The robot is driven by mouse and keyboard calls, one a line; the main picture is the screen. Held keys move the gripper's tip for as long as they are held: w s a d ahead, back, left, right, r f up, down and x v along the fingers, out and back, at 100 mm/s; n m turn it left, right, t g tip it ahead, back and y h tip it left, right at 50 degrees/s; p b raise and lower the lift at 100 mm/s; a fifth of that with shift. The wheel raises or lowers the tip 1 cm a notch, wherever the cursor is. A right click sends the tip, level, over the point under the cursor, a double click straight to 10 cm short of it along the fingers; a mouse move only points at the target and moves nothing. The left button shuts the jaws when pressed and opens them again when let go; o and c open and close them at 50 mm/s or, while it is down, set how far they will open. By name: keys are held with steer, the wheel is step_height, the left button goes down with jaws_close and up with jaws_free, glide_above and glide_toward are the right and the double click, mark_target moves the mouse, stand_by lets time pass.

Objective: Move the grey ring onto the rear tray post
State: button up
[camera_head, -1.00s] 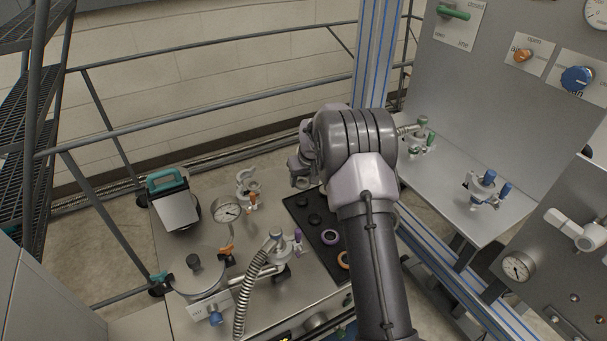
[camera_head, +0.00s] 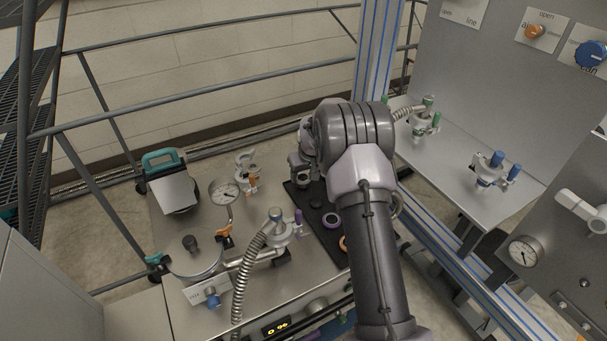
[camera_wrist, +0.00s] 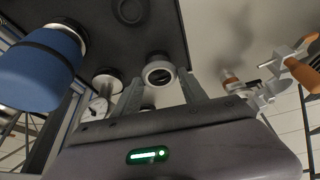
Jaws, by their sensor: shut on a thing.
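My gripper (camera_wrist: 161,86) is shut on the grey ring (camera_wrist: 159,73), which shows between the two fingertips in the wrist view. In the head view my gripper (camera_head: 302,178) is over the far end of the dark tray (camera_head: 328,243), and the grey ring shows only as a small pale rim under it. A black post (camera_head: 316,201) stands just in front of my gripper. The rear post is hidden behind my gripper there. I cannot tell whether the ring is around a post or above it.
Left of the tray are a valve with an orange handle (camera_head: 253,182), a gauge (camera_head: 224,191) and a ribbed hose (camera_head: 244,280).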

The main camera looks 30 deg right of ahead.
steer(key=shift+f+b, duration=0.5)
steer(key=shift+f, duration=0.15)
stand_by(0.5)
steer(key=o, duration=1.4)
steer(key=w+p+v, duration=0.1)
steer(key=p+v, duration=0.2)
steer(key=v, duration=0.5)
steer(key=p+v, duration=0.4)
steer(key=v, duration=0.4)
steer(key=w+r+p+v, duration=0.1)
steer(key=p+v, duration=0.2)
steer(key=v, duration=0.5)
steer(key=shift+w, duration=0.35)
steer(key=shift+d, duration=0.1)
